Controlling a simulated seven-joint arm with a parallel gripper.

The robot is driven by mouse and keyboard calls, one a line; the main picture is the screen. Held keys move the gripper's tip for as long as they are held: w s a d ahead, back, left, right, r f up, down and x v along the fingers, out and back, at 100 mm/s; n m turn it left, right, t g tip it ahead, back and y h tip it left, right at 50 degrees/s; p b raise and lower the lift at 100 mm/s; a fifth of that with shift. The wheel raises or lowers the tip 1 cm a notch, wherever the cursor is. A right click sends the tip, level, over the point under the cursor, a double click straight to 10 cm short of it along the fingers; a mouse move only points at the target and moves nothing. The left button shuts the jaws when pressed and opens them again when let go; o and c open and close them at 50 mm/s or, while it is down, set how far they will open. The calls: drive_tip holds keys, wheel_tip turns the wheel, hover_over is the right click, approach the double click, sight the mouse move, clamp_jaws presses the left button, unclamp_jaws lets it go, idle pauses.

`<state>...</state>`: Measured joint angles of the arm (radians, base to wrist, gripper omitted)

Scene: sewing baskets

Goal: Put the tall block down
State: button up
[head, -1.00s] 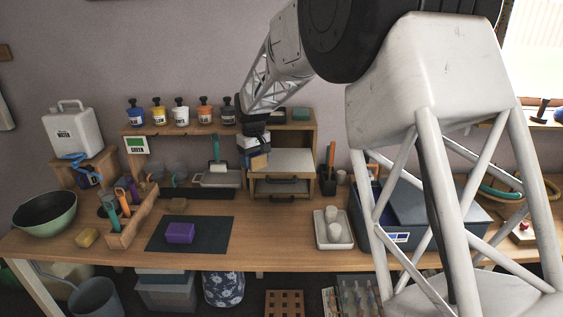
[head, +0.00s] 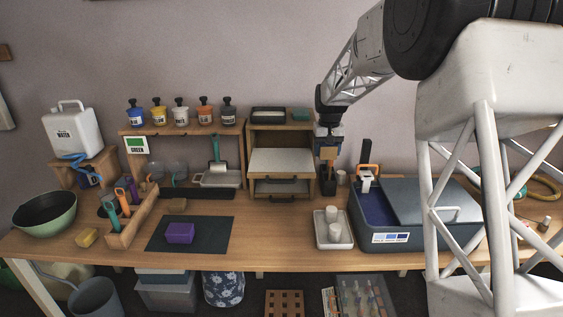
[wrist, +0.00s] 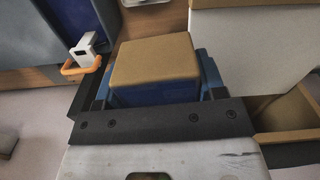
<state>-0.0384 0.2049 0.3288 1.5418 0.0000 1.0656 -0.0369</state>
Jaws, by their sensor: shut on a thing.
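The tall block (wrist: 155,62) has a tan top and a dark blue side facing me in the wrist view. My gripper (wrist: 157,88) is shut on it, with a finger at its left and right sides. In the head view, my gripper (head: 328,151) points down at the right side of the wooden drawer unit, above the back of the table. The block shows only small there, and its lower end is hard to make out against the dark holder beneath it.
The drawer unit (head: 252,155) with a pale shelf stands to the left. A blue bin (head: 400,237) with a grey lid and an orange-handled tool (head: 366,180) is at right. A white tray (head: 333,243) holds white cups. A purple block (head: 180,233) lies on a dark mat (head: 215,240).

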drive_tip(key=shift+s+d+r+n, duration=0.1)
drive_tip(key=shift+s+d+n, duration=0.4)
drive_tip(key=shift+s+n, duration=0.3)
drive_tip(key=s+a+n, duration=1.1)
drive_tip(key=a+n, duration=0.2)
drive_tip(key=n, duration=0.2)
drive_tip(key=shift+s+f+n, duration=0.2)
drive_tip(key=shift+s+n, duration=0.1)
drive_tip(key=shift+w+a, duration=0.1)
hover_over(282, 166)
drive_tip(key=shift+w+f, duration=0.1)
drive_tip(key=shift+f, duration=0.65)
drive_tip(key=shift+f, duration=1.75)
drive_tip(key=shift+f, duration=0.1)
